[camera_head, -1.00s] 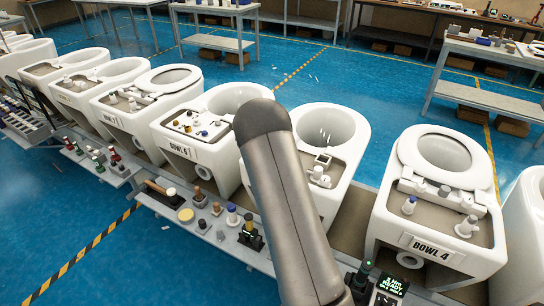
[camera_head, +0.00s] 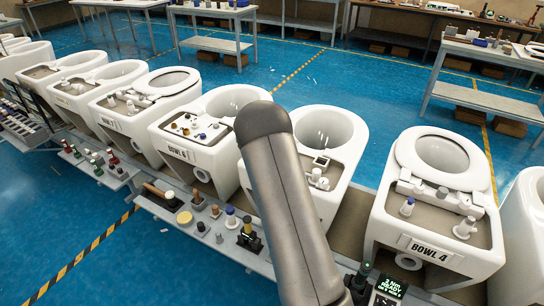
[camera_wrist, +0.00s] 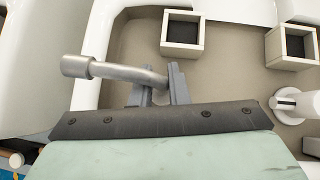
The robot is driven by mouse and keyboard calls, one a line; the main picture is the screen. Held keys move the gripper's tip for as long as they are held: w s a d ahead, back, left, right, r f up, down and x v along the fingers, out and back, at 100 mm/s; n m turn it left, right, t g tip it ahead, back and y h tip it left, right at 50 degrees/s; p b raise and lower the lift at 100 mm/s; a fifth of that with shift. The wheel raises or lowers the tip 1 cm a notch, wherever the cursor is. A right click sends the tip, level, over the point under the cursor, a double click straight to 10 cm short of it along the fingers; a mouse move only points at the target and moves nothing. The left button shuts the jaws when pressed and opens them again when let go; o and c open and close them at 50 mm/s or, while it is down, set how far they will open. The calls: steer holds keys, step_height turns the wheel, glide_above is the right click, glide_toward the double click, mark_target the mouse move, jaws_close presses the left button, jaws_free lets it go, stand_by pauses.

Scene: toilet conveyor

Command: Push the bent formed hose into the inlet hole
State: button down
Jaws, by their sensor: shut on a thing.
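The bent formed hose (camera_wrist: 125,72) is a grey bent tube with a wider collar at its left end, in the wrist view. My gripper (camera_wrist: 160,82) is shut on its right part, and the collar end sticks out to the left. The held end is partly hidden between the fingers. The hose is over the beige recessed deck (camera_wrist: 230,75) of a white bowl, near its left rim. I cannot pick out the inlet hole with certainty. Two square open sockets (camera_wrist: 182,34) (camera_wrist: 292,46) stand beyond and right of the fingers. In the head view my arm hides gripper and hose.
A white round fitting (camera_wrist: 293,104) stands right of my gripper. In the head view, the bowl behind my arm (camera_head: 345,125) stands between Bowl 6 (camera_head: 177,152) and Bowl 4 (camera_head: 424,248). A front shelf with several small tools (camera_head: 200,228) runs below.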

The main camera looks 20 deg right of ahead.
steer(key=s+a+r+b, duration=0.2)
steer(key=s+r, duration=0.4)
steer(key=s+a+r+b, duration=0.1)
steer(key=s+a+r, duration=0.2)
steer(key=s+r, duration=0.3)
steer(key=shift+n, duration=0.3)
steer(key=w+d+f+p, duration=0.1)
steer(key=w, duration=0.3)
steer(key=w+d+f+p, duration=0.1)
steer(key=w+d, duration=0.1)
steer(key=w, duration=0.2)
steer(key=w+d+f+p, duration=0.1)
steer(key=w, duration=0.3)
steer(key=shift+w+d+f+p, duration=0.15)
steer(key=shift+d+f+p, duration=0.1)
steer(key=shift+d+p, duration=0.15)
steer(key=shift+f, duration=0.1)
steer(key=shift+b, duration=0.3)
steer(key=shift+f+b, duration=2.3)
steer(key=shift+f, duration=0.6)
steer(key=shift+f+b, duration=1.3)
steer(key=shift+f, duration=0.45)
steer(key=shift+r, duration=0.15)
